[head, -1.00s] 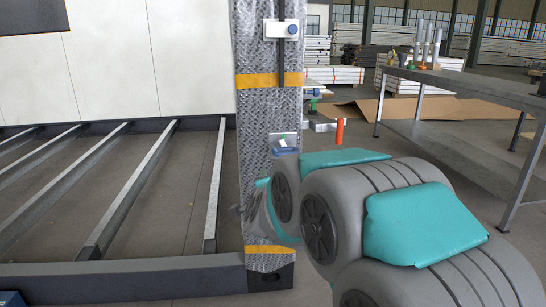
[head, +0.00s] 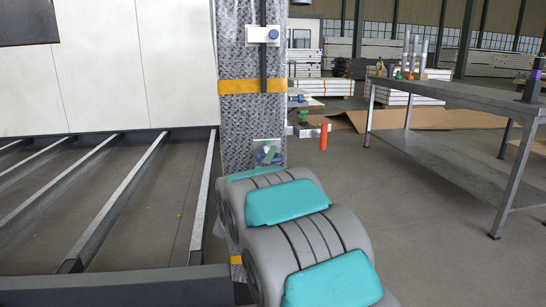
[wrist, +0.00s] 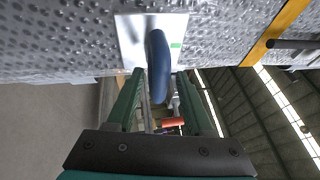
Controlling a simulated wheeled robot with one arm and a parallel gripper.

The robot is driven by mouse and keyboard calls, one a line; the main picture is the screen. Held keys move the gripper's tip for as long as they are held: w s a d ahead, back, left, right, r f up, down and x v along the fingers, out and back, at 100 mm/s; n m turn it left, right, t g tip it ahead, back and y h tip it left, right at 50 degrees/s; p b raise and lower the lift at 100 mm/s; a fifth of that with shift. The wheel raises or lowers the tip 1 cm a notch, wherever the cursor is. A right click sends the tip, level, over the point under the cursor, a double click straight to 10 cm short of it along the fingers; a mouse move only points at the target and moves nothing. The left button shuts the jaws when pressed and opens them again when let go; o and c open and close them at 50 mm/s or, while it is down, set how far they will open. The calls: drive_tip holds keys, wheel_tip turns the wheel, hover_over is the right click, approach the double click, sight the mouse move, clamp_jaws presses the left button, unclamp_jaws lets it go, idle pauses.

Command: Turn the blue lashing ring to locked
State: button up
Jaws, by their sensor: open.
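The blue lashing ring (wrist: 158,62) stands out from a pale metal plate (wrist: 133,40) on the dimpled grey post, with a small green mark on the plate to its right. In the wrist view, my gripper (wrist: 159,80) is open. Its two green fingers lie on either side of the ring's near end, with gaps visible; I cannot tell whether either touches. The ring looks roughly in line with the fingers. In the head view, the plate (head: 267,146) shows above my arm, which hides most of the ring.
The post (head: 237,120) carries yellow bands and an upper plate with a blue knob (head: 274,34). An orange cylinder (head: 323,137) stands just right of the post. A metal workbench (head: 440,95) is at the right, with open floor before it.

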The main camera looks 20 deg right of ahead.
drive_tip(key=shift+x, duration=1.25)
drive_tip(key=shift+c, duration=0.2)
drive_tip(key=shift+r, duration=0.1)
clamp_jaws()
